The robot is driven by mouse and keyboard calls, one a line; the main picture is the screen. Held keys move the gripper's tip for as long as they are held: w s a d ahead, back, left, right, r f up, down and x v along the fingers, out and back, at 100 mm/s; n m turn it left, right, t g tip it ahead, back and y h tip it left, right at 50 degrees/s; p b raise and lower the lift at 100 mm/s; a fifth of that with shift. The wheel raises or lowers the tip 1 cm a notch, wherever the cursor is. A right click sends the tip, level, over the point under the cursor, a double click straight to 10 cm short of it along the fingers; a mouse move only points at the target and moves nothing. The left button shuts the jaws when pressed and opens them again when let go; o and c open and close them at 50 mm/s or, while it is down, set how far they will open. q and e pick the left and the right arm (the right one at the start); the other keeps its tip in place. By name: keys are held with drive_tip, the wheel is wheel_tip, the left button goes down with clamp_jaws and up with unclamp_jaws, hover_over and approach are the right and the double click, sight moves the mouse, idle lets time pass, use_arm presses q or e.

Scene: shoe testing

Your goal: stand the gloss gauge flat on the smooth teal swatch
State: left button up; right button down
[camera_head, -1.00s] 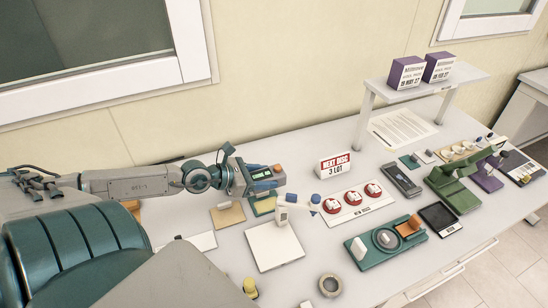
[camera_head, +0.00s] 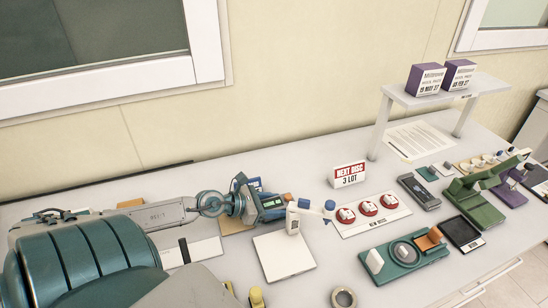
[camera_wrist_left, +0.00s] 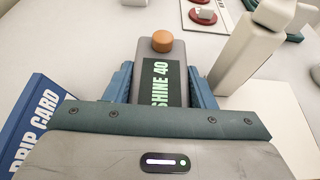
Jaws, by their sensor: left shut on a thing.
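My left gripper (camera_head: 268,205) is shut on the gloss gauge (camera_head: 272,202), a grey block with an orange button and a dark display. In the left wrist view the gauge (camera_wrist_left: 163,68) sits between the blue finger pads of the gripper (camera_wrist_left: 163,85), and its display reads "SHINE 40". The gauge is low over the table, at the right edge of a tan swatch (camera_head: 236,222). The smooth teal swatch is hidden at the gauge and gripper; I cannot tell whether the gauge touches it. My right gripper is not in view.
A blue drip card (camera_wrist_left: 42,120) lies close to the left in the left wrist view. A white pad (camera_head: 285,258) lies in front. Red discs (camera_head: 368,208) lie farther right.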

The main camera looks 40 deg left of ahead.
use_arm(q)
drive_tip(key=shift+s+f+b, duration=0.15)
drive_tip(key=shift+f+b, duration=0.2)
drive_tip(key=shift+f, duration=0.2)
drive_tip(key=o, duration=1.2)
drive_tip(key=shift+r, duration=0.1)
